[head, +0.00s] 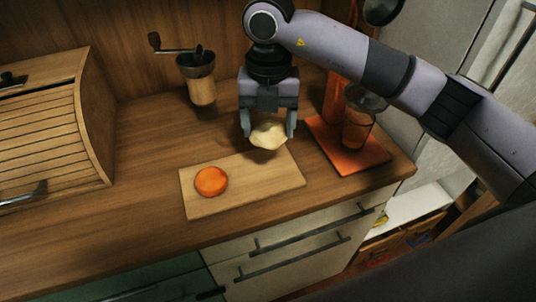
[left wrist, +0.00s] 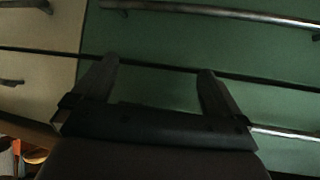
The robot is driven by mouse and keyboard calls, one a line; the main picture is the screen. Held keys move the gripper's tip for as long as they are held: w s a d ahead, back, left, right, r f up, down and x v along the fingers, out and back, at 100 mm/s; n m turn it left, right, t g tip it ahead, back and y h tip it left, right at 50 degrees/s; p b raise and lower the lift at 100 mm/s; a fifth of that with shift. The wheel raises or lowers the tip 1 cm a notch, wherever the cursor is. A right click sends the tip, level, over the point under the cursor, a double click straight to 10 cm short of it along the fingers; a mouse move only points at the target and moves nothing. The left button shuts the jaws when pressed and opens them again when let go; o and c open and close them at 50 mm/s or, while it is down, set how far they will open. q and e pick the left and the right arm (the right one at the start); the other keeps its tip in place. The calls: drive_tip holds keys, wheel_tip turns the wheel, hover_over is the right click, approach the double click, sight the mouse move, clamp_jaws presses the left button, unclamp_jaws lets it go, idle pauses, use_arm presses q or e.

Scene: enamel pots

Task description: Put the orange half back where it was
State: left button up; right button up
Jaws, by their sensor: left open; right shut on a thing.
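A round orange piece (head: 211,181), which looks like the orange half, lies on the left part of the wooden cutting board (head: 240,199). No gripper touches it. My right gripper (head: 268,134) is shut on a pale, lumpy, cream-coloured thing (head: 268,136) at the board's back edge, to the right of and behind the orange piece. I cannot tell whether the pale thing touches the board. My left gripper (left wrist: 156,80) is open and empty in the left wrist view, in front of green drawer fronts. It is not in the head view.
A coffee grinder (head: 202,90) stands at the back and a wooden bread box (head: 50,130) at the left. An orange-red stand (head: 345,158) with a clear container (head: 358,128) is right of the board. The counter left of the board is clear.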

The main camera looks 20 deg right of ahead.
sight(268, 167)
wheel_tip(268, 167, down, 9)
drive_tip(key=shift+f+p, duration=0.1)
drive_tip(key=shift+p, duration=0.25)
drive_tip(key=shift+f, duration=0.2)
drive_tip(key=o, duration=1)
drive_tip(key=shift+o, duration=0.2)
drive_tip(key=shift+r, duration=0.15)
wheel_tip(268, 167, up, 12)
drive_tip(key=shift+r+b, duration=0.1)
drive_tip(key=shift+b, duration=0.7)
